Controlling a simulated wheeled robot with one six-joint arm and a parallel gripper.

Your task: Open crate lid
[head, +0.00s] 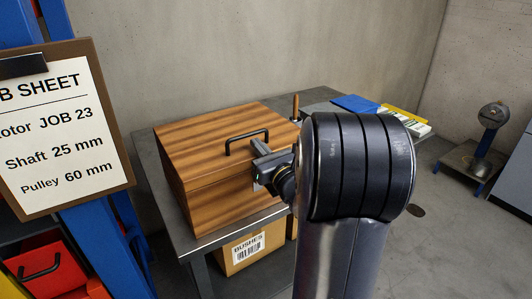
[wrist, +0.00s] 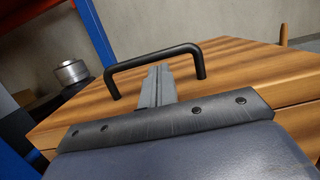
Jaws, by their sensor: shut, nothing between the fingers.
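The wooden crate (head: 205,187) stands on a grey table in the head view, with its lid (head: 200,140) down. A black bar handle (head: 246,140) rises from the lid near its front edge. In the wrist view the lid (wrist: 235,65) fills much of the picture, and the handle (wrist: 150,53) arches just beyond my fingers. My gripper (wrist: 155,80) is shut and empty, with its fingertips close to the middle of the handle. In the head view my gripper (head: 262,150) is at the crate's front right, partly hidden by my arm. Whether the fingers touch the handle I cannot tell.
The table (head: 150,165) also holds a blue folder (head: 354,103) and papers at the back right. A box marked BUSHES (head: 243,250) sits below. A job sheet (head: 62,130) hangs at left by a blue rack. A metal part (wrist: 73,73) shows at left in the wrist view.

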